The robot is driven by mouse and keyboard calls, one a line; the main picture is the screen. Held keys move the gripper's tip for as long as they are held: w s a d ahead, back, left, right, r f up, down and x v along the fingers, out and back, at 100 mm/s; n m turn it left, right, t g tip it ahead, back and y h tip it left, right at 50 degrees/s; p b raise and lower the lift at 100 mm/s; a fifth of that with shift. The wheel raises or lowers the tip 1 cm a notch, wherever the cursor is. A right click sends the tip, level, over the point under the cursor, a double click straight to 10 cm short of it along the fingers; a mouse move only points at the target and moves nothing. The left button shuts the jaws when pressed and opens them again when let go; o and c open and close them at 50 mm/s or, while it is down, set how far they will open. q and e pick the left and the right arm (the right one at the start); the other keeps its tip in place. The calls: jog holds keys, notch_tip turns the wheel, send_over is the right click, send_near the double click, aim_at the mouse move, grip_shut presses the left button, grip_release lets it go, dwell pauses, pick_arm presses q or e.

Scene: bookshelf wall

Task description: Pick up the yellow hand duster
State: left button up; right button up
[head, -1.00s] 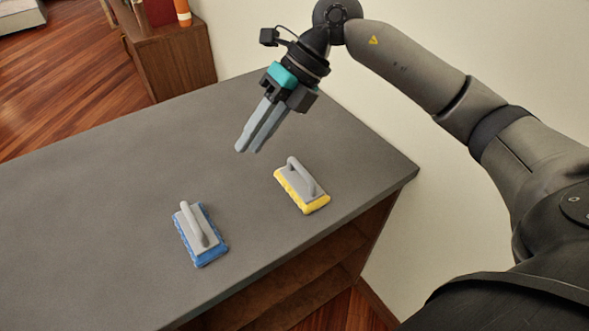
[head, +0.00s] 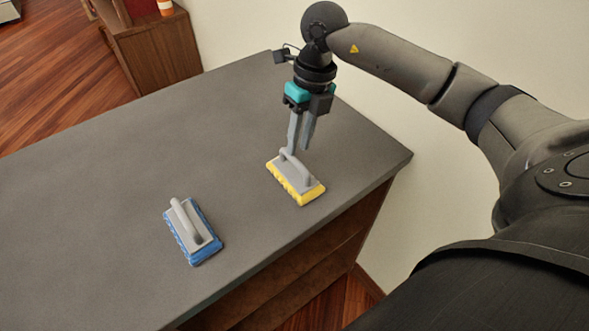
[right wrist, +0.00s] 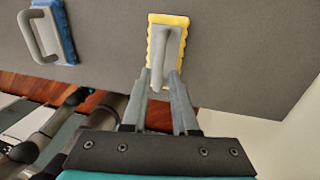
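The yellow hand duster (head: 305,192) lies on the grey counter near its right end, pad down. It has a grey plate with an arched grey handle on top. It also shows in the right wrist view (right wrist: 182,30). My right gripper (head: 299,150) points down at the handle's far end. In the right wrist view, my right gripper (right wrist: 159,72) has its fingers apart, one on either side of the handle's near part. I cannot tell if the fingers touch the handle. My left gripper is not in view.
A blue hand duster (head: 207,248) lies on the counter (head: 110,200) to the left of the yellow one. The wall (head: 235,30) runs behind the counter. The counter's front edge is close to both dusters. The counter's left part is clear.

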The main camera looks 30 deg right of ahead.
aim_at(293, 159)
jog(key=shift+w+a+f, duration=0.1)
jog(key=shift+a+f, duration=0.1)
jog(key=shift+f, duration=0.7)
jog(key=shift+w+a+f, duration=0.1)
jog(key=shift+a+f, duration=0.1)
jog(key=shift+f, duration=0.7)
jog(key=shift+a+f, duration=0.2)
jog(key=shift+f, duration=0.7)
jog(key=shift+c, duration=0.3)
grip_shut()
jog(key=shift+r, duration=0.1)
